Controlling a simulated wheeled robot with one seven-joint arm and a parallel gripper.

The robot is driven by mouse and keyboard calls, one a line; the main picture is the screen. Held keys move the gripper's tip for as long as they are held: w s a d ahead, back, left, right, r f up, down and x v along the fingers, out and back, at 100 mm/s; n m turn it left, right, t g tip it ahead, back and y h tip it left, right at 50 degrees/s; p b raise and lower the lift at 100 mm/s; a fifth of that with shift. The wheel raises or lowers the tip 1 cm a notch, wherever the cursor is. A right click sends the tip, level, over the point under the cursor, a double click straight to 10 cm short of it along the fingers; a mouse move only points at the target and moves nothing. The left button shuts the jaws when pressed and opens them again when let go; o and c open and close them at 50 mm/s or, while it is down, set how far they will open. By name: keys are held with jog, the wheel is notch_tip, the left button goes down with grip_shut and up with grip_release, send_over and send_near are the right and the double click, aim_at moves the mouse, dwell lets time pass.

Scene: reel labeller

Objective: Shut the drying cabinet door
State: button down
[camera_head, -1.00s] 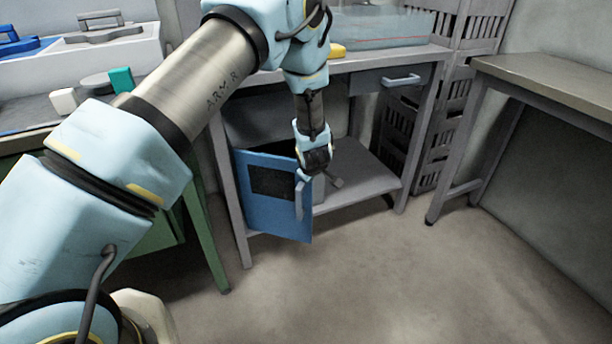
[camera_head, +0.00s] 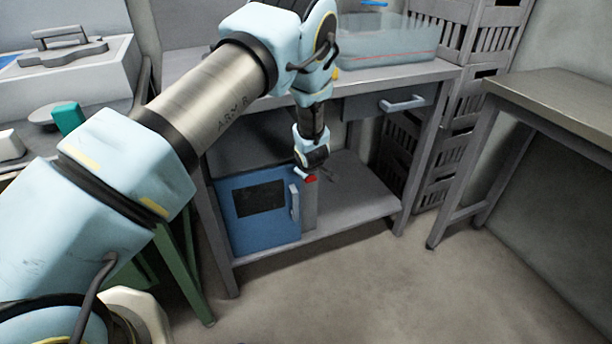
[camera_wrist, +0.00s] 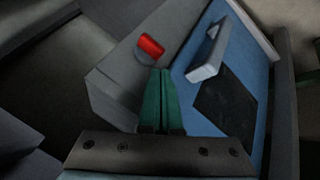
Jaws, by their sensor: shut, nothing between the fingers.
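The drying cabinet door (camera_head: 268,222) is blue with a dark window and a grey upright handle (camera_head: 295,202) at its right side. It stands in line, or nearly so, with the cabinet's grey front panel (camera_head: 310,208); I cannot tell if it is fully flush. In the wrist view the door (camera_wrist: 188,98) and its handle (camera_wrist: 207,54) lie right of my gripper (camera_wrist: 161,72). My gripper's green fingers are shut together and empty, pointing at the panel near a red knob (camera_wrist: 151,46). Contact with the door cannot be made out.
The cabinet sits on the lower shelf (camera_head: 355,200) of a grey workbench. A drawer with a handle (camera_head: 402,104) is above right. Stacked crates (camera_head: 433,150) and another table (camera_head: 540,95) stand to the right. The floor (camera_head: 360,290) in front is clear.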

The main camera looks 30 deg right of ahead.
jog(key=shift+w+d, duration=0.1)
jog(key=shift+w, duration=0.8)
jog(key=shift+w, duration=0.1)
